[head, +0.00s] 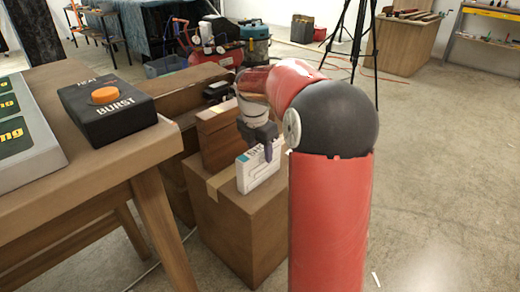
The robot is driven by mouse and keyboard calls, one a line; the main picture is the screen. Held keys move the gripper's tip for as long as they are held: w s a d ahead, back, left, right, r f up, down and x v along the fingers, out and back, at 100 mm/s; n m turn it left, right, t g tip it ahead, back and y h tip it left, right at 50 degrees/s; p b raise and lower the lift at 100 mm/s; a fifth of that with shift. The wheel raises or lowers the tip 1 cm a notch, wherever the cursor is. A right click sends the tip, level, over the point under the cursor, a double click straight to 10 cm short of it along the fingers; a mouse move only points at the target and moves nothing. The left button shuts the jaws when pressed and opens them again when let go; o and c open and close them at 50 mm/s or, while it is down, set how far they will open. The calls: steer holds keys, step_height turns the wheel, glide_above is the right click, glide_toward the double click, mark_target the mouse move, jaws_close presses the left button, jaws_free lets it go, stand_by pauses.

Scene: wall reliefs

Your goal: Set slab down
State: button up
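The slab (261,174) is a small white upright plate with dark lettering along its top and a blue-green mark at its upper left corner. It is at the top of a brown box (238,222), near a strip of tape. Whether its lower edge touches the box top is hard to tell. My gripper (265,150) points down at the slab's upper edge, with one dark finger in front of its face. The other finger is hidden. The gripper looks closed on the slab, and my arm hides part of the area behind it.
A taller brown block (218,138) stands right behind the slab. A wooden table (100,165) at the left carries a black box (106,108) with an orange button and a grey panel (25,140). A tripod (352,40) stands behind. Open floor lies to the right.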

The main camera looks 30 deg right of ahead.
steer(key=shift+o, duration=0.9)
step_height(320, 180, up, 12)
steer(key=a+p, duration=0.2)
steer(key=p, duration=0.1)
steer(key=s+a+r+m+t, duration=0.2)
steer(key=s+a+m, duration=0.65)
steer(key=s, duration=0.35)
steer(key=s+a+f+m+t, duration=0.1)
steer(key=s+a+f+m, duration=0.1)
steer(key=s+f+m, duration=0.2)
steer(key=s+a+f+m+t+y, duration=0.1)
steer(key=s+a+f+m+t, duration=0.1)
steer(key=s+m, duration=0.7)
steer(key=shift+s+a+f+y, duration=0.2)
steer(key=shift+s+f+y, duration=0.1)
steer(key=shift+s+f, duration=0.5)
steer(key=shift+w+m, duration=0.1)
steer(key=shift+m, duration=0.15)
